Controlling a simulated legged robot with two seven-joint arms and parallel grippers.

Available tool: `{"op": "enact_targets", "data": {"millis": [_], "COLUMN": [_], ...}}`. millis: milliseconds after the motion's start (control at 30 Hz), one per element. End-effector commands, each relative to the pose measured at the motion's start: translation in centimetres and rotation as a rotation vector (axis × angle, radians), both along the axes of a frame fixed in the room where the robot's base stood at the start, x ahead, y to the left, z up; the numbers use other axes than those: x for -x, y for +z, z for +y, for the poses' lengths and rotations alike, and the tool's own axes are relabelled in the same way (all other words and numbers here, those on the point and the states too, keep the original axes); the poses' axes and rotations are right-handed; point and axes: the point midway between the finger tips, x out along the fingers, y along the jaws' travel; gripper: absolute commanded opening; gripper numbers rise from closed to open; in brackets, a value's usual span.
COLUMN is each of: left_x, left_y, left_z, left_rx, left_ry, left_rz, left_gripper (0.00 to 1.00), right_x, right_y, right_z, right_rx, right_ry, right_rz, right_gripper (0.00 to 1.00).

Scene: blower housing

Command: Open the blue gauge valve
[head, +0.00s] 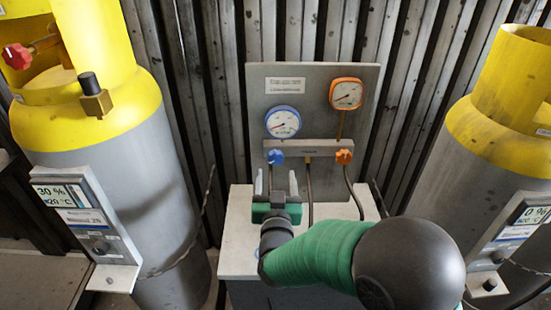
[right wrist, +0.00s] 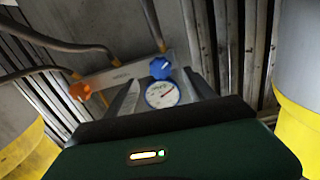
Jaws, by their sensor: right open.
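The blue gauge valve (head: 276,157) is a small blue knob on a grey manifold strip, below the blue-rimmed gauge (head: 283,122). In the right wrist view the blue knob (right wrist: 160,68) and the blue-rimmed gauge (right wrist: 162,94) show between the fingers. My right gripper (head: 281,177) is open and empty, just below the blue knob in the head view, its fingers pointing toward the panel. The right wrist view shows its two fingers (right wrist: 163,82) spread on either side of the knob, with no visible contact. My left gripper is out of view.
An orange knob (head: 344,156) and orange gauge (head: 346,94) sit right of the blue ones on the grey panel (head: 310,75). Hoses run down from the manifold. Yellow-topped grey cylinders stand left (head: 140,160) and right (head: 490,180). A grey box top (head: 238,235) lies below the panel.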

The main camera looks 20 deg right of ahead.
Motion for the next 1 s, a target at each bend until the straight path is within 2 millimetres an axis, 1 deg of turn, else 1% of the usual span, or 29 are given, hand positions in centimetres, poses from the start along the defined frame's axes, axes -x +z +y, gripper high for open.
{"op": "enact_targets", "data": {"millis": [33,100,200,300,433,667,767,1000], "left_x": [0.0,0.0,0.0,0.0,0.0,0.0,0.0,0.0], "left_y": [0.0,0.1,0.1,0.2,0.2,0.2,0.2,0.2], "left_z": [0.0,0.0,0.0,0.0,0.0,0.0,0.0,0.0], "left_rx": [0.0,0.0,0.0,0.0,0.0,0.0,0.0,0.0], "left_ry": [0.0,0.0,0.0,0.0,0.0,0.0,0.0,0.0], "left_rz": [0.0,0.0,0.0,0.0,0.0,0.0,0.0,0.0], "left_gripper": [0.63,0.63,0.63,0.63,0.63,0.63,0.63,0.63], "right_x": [-1.3,-2.9,-5.0,-6.5,-7.3,-7.4,-7.4,-7.4], "right_y": [0.0,0.0,0.0,0.0,0.0,0.0,0.0,0.0], "right_z": [-0.4,-0.9,-1.5,-1.9,-2.1,-2.1,-2.1,-2.1], "right_rx": [-0.001,-0.001,-0.001,-0.001,-0.001,0.0,-0.001,-0.001], "right_ry": [-0.003,-0.002,-0.002,0.0,0.001,0.001,0.001,0.002], "right_rz": [0.0,0.0,-0.001,-0.001,0.001,0.001,0.001,0.001], "right_gripper": [0.63,0.63,0.63,0.63,0.63,0.63,0.51,0.2]}}
